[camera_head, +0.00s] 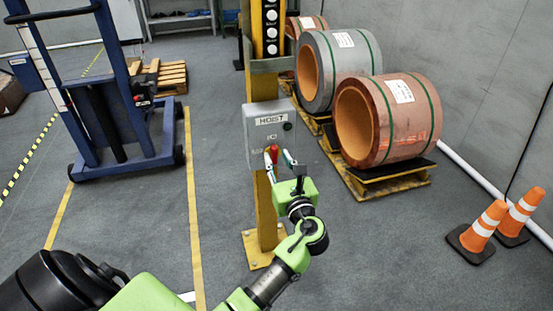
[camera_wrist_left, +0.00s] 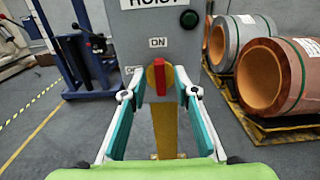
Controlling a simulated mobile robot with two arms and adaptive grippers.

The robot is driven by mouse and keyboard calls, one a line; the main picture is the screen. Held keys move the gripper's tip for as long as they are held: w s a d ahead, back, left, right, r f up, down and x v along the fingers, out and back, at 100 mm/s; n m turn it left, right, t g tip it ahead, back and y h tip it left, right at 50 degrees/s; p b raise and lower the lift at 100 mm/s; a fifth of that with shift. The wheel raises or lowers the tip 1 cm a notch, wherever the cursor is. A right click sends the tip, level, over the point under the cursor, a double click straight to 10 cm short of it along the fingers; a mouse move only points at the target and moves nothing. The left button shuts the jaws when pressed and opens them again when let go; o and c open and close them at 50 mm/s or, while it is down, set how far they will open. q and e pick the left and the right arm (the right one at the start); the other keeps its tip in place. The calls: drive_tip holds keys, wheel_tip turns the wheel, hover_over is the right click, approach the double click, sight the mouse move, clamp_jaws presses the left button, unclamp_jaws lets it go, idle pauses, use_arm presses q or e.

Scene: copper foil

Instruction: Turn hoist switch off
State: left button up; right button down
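The grey hoist control box (camera_head: 270,126), marked HOIST, is fixed to a yellow post. Its red switch handle (camera_wrist_left: 159,77) sits on a yellow disc low on the box face. The handle stands upright, in line with the ON label (camera_wrist_left: 158,42) above it. A second label to the left is partly hidden by a finger. The switch (camera_head: 273,152) also shows in the head view. My left gripper (camera_wrist_left: 158,93) is open, its fingers to the left and right of the handle with gaps on both sides. Contact is not visible. My right gripper is not in view.
A dark round button (camera_wrist_left: 189,19) sits at the box's upper right. Copper (camera_head: 412,128) and grey (camera_head: 318,78) coils lie on pallets behind right. A blue lift (camera_head: 120,120) stands left. Orange cones (camera_head: 482,228) stand at right. Floor around the post is mostly clear.

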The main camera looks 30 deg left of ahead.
use_arm(q)
drive_tip(key=shift+x, duration=0.9)
drive_tip(key=shift+c, duration=0.4)
clamp_jaws()
